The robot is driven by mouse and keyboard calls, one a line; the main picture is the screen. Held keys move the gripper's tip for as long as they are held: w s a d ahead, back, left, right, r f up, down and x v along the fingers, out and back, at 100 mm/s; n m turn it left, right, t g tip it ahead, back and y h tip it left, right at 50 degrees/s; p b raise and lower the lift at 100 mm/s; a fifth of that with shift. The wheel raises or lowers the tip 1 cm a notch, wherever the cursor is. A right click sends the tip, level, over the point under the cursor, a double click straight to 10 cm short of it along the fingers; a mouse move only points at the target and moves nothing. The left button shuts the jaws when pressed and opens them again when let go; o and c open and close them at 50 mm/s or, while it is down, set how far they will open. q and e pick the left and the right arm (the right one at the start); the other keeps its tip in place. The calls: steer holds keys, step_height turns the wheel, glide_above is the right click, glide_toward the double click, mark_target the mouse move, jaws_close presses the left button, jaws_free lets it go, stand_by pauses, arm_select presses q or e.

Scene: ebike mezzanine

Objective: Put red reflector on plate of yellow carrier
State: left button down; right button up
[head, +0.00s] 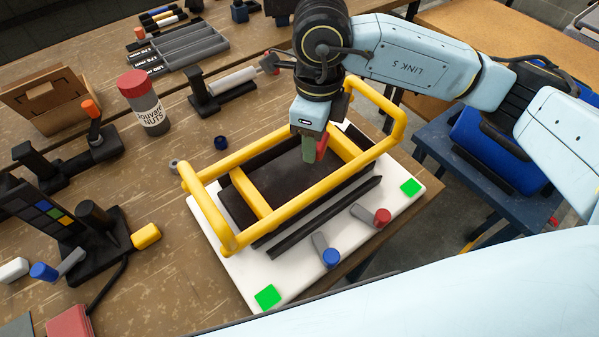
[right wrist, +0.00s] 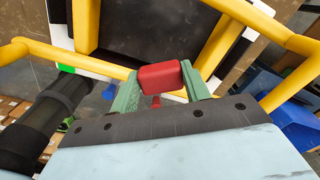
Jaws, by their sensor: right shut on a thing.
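The yellow carrier (head: 316,205) is a tubular frame standing on a white board, with a dark plate (head: 275,184) inside it. My right gripper (head: 316,157) is over the right part of the carrier, pointing down. It is shut on the red reflector (right wrist: 160,77), which sits between its green fingertips in the right wrist view. In the head view only a sliver of the reflector (head: 322,146) shows beside the fingers. Whether the reflector touches the carrier cannot be told. My left gripper is not in view.
The white board (head: 230,262) has green squares and two small clamps, one with a blue knob (head: 331,258) and one with a red knob (head: 382,217). A red-capped jar (head: 143,100), a black stand (head: 95,225) and a grey tray (head: 185,50) stand to the left and back.

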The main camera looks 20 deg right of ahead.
mark_target(307, 185)
steer(key=m, duration=0.2)
steer(key=a+m, duration=0.1)
steer(key=m, duration=0.1)
steer(key=s+m, duration=0.1)
steer(key=m, duration=0.1)
steer(key=shift+a+r, duration=0.15)
steer(key=shift+a, duration=0.1)
steer(key=shift+m, duration=0.3)
step_height(307, 185, down, 10)
steer(key=shift+r, duration=0.15)
steer(key=shift+f, duration=0.25)
steer(key=o, duration=1)
